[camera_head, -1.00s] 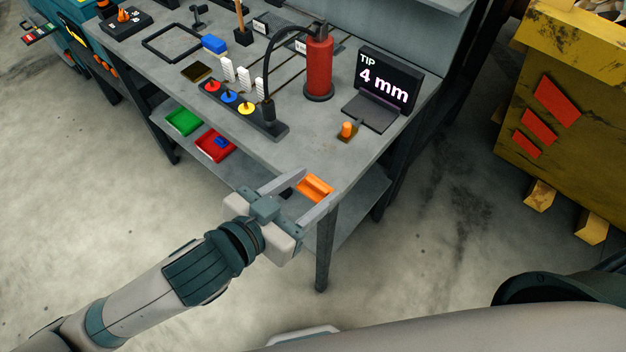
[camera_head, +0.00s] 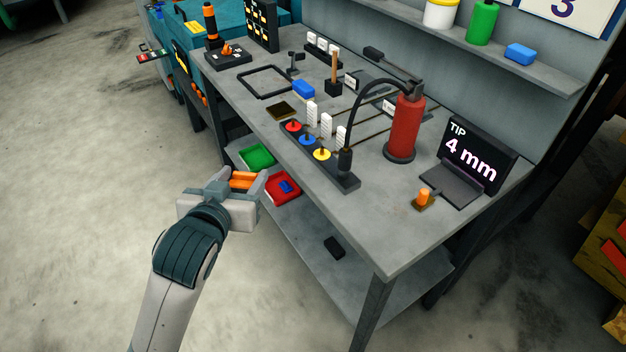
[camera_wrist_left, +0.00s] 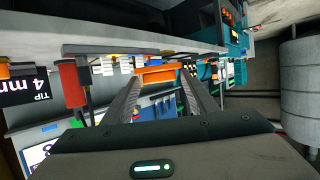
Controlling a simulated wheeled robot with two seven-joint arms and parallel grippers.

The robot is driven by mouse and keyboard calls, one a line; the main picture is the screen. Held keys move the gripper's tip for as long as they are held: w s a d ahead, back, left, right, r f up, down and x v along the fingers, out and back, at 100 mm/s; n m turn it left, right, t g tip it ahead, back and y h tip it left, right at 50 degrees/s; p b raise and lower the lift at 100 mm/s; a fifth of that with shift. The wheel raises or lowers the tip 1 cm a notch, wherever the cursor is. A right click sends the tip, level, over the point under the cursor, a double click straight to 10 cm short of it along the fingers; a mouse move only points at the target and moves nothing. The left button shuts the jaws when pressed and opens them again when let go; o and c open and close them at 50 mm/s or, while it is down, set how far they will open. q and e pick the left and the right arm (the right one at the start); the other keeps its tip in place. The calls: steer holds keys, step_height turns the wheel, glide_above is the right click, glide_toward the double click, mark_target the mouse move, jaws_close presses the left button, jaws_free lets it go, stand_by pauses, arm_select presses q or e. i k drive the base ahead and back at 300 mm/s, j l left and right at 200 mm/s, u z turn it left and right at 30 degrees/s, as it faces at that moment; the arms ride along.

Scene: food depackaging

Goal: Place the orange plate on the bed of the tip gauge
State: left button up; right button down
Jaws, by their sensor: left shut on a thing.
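My left gripper (camera_head: 240,182) is shut on the orange plate (camera_head: 242,178) and holds it in front of the bench's left part, clear of the top. In the left wrist view the orange plate (camera_wrist_left: 158,74) lies between the two fingers. The tip gauge (camera_head: 478,152) stands on the right end of the bench, its screen reading "TIP 4 mm". Its flat dark bed (camera_head: 451,185) is bare. The left gripper is well to the left of the gauge. My right gripper is not in view.
A small orange peg on a brown base (camera_head: 424,199) stands just left of the bed. A red cylinder (camera_head: 404,130) with a black hose and a strip with coloured discs (camera_head: 320,155) stand on the bench (camera_head: 385,220). Green (camera_head: 257,157) and red trays (camera_head: 283,188) sit below.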

mark_target(452, 183)
steer(key=z, duration=1.65)
steer(key=k+j, duration=0.1)
steer(key=j, duration=0.6)
